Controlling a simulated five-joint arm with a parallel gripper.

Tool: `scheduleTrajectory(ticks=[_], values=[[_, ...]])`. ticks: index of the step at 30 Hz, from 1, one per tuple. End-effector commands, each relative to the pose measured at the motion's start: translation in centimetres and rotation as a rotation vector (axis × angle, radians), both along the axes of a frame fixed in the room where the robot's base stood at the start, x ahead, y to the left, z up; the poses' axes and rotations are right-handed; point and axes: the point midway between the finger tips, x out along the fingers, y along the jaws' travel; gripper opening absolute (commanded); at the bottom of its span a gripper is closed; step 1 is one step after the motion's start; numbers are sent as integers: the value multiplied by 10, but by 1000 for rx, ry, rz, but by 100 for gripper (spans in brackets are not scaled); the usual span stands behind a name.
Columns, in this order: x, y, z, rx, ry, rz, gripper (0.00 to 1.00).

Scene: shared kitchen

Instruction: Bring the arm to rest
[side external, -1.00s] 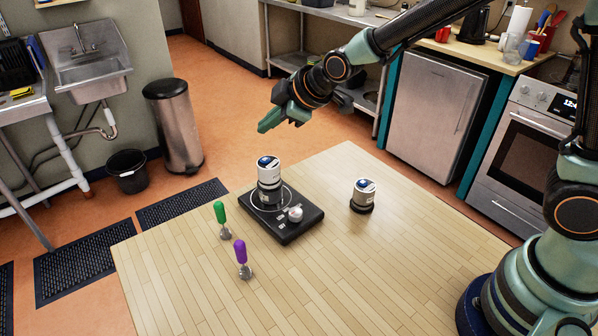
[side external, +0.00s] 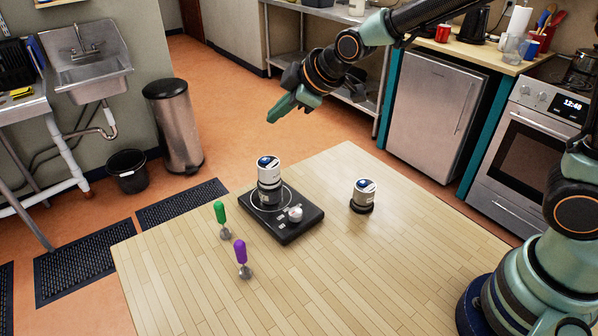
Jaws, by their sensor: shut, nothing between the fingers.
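My gripper (side external: 283,109) is shut and empty. It hangs in the air well above the far side of the wooden table (side external: 330,285), up and to the right of the white canister on the black device. My arm reaches to it from the right and touches nothing that I can see.
A white canister (side external: 269,172) stands on a flat black device (side external: 303,218) with a knob. A second canister (side external: 364,193) stands to its right. The table's front is clear.

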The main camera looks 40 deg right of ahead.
Motion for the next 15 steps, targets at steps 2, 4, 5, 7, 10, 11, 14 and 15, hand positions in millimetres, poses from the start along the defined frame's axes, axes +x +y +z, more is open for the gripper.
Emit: scheduleTrajectory(ticks=[2,4,5,7,10,11,14,15], values=[[-15,-19,13,36,26,-71,0],[-34,-37,23,74,65,-152,0],[-43,-45,27,94,82,-190,0],[-64,-63,34,134,121,-277,0],[-97,-85,39,193,177,-404,0],[-108,-92,41,210,193,-443,0],[-140,-109,42,264,239,-566,0],[-152,-115,41,283,256,-610,0]])
